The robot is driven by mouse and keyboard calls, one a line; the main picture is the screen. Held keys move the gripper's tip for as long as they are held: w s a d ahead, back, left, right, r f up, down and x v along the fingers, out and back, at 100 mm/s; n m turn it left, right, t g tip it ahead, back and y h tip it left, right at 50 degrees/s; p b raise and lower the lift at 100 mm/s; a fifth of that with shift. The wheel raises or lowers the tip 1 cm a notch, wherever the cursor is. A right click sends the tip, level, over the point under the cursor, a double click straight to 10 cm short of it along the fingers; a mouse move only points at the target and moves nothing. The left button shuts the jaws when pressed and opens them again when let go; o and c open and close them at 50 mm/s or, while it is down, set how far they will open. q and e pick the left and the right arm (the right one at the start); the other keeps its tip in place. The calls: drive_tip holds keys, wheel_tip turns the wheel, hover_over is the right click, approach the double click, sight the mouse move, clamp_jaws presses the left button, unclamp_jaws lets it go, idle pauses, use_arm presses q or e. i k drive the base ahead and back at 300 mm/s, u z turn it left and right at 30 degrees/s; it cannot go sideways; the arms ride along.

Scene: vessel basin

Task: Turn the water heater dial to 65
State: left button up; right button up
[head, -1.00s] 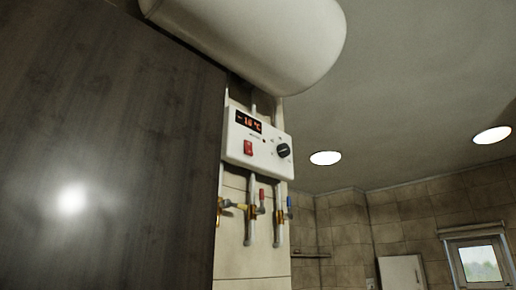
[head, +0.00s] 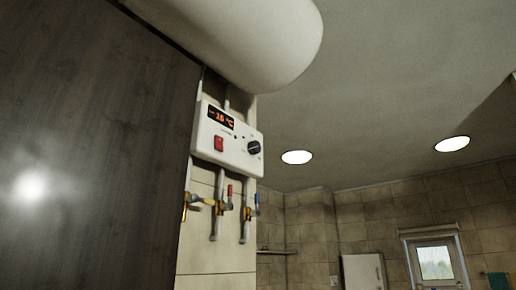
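The water heater's white control box (head: 227,139) hangs on the tiled wall, left of centre in the head view. Its black round dial (head: 254,147) is on the right side of the box. A red switch (head: 219,143) sits at lower left. A small display (head: 221,117) above the switch shows glowing red characters, which look like 16 °C or -16 °C but are too small to be sure. The white rounded heater tank (head: 245,35) is above the box. Neither gripper shows in the head view.
A dark wooden panel (head: 85,150) fills the left and stands close to the box. Pipes with brass valves and red and blue handles (head: 222,206) run below the box. A window (head: 435,264) and a white cabinet (head: 363,272) are at the far right.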

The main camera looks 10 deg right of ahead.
sight(254, 147)
drive_tip(key=z, duration=2.1)
drive_tip(key=i, duration=1.05)
drive_tip(key=u, duration=3.45)
